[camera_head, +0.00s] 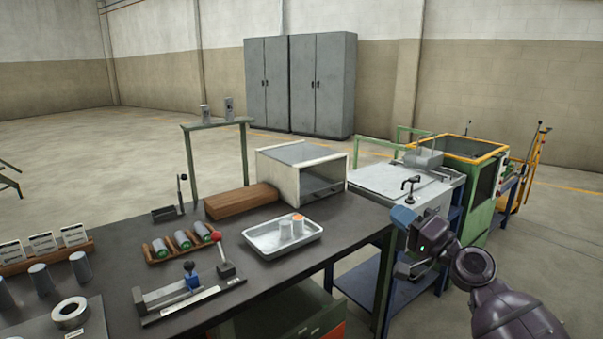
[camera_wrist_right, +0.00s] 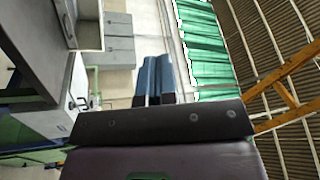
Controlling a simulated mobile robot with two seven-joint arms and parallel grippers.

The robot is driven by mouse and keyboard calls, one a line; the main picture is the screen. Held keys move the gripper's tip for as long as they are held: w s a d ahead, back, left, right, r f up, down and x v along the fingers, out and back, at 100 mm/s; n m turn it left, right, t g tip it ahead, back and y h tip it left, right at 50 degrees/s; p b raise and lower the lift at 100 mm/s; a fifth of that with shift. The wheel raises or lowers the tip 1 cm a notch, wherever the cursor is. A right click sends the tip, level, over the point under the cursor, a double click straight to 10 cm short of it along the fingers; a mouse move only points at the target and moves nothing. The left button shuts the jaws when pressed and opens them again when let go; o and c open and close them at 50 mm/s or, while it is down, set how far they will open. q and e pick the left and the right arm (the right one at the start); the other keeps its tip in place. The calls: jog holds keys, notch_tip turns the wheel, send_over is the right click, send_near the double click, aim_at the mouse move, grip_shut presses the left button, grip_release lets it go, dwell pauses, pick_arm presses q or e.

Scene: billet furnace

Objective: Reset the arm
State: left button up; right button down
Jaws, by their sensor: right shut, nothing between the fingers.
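My right arm comes in from the lower right in the head view. Its gripper (camera_head: 404,217) is raised in the air to the right of the dark workbench (camera_head: 330,240), in front of the white-topped unit. Its blue fingers point up and to the left. In the right wrist view the two blue fingers (camera_wrist_right: 154,80) lie side by side, shut, with nothing held. My left gripper and arm are not in view.
The workbench carries a white tray (camera_head: 258,244) with two cylinders, a box-shaped furnace (camera_head: 270,168), a brown block (camera_head: 240,201), a rack of green-ended cylinders (camera_head: 160,247) and a lever fixture (camera_head: 160,307). A green, yellow-rimmed machine (camera_head: 483,195) stands behind the gripper. Open floor lies at right.

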jog(key=s+d+f+n+g+h, duration=0.15)
jog(key=s+f+n+h, duration=0.3)
jog(key=s+f, duration=0.5)
jog(key=s+d+f+n+h, duration=0.2)
jog(key=s+f+n+h, duration=0.3)
jog(key=f, duration=0.8)
jog(key=s+d+f+m+g+h, duration=0.1)
jog(key=s+f+g, duration=0.1)
jog(key=s+f, duration=0.5)
jog(key=s+d+f+m+g+h, duration=0.2)
jog(key=s+f, duration=0.6)
jog(key=s, duration=0.9)
jog(key=shift+w+h, duration=0.1)
jog(key=shift+h, duration=0.15)
